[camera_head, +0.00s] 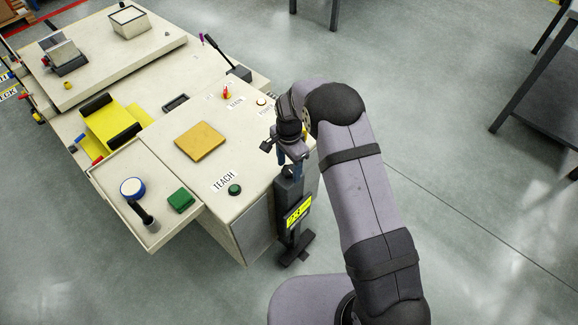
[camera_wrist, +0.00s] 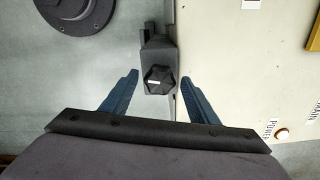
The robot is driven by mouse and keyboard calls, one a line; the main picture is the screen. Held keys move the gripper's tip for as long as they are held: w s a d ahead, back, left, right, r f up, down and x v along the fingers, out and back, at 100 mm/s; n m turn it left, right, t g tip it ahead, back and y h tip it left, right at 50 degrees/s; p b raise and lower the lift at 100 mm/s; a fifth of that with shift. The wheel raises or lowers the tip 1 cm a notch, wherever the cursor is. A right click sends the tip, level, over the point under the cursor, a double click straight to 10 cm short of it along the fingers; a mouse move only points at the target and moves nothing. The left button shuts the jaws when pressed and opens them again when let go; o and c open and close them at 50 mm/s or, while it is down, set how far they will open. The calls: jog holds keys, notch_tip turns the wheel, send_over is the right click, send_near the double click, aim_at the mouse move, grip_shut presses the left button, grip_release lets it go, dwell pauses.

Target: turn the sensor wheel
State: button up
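The sensor wheel (camera_wrist: 160,79) is a dark, lobed knob with a small white mark, on top of a dark bracket at the carrier's side. In the head view the top of this dark post (camera_head: 288,188) shows below my gripper, and the wheel is mostly hidden there. My gripper (camera_wrist: 159,78) is open, its two blue fingertips apart on the left and right of the wheel. I see a gap on each side and cannot tell how far above it the tips are. In the head view my gripper (camera_head: 289,164) is over the post, beside the carrier's edge.
The pale carrier (camera_head: 225,195) lies to the left with a TEACH label, green button (camera_head: 235,189), yellow pad (camera_head: 200,141) and red switch (camera_head: 227,92). A side tray (camera_head: 130,165) holds a blue-and-white roll (camera_head: 132,188) and green block (camera_head: 181,200). Open floor lies right.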

aim_at(289, 169)
jog(key=shift+r+b, duration=0.4)
jog(key=shift+r, duration=3.3)
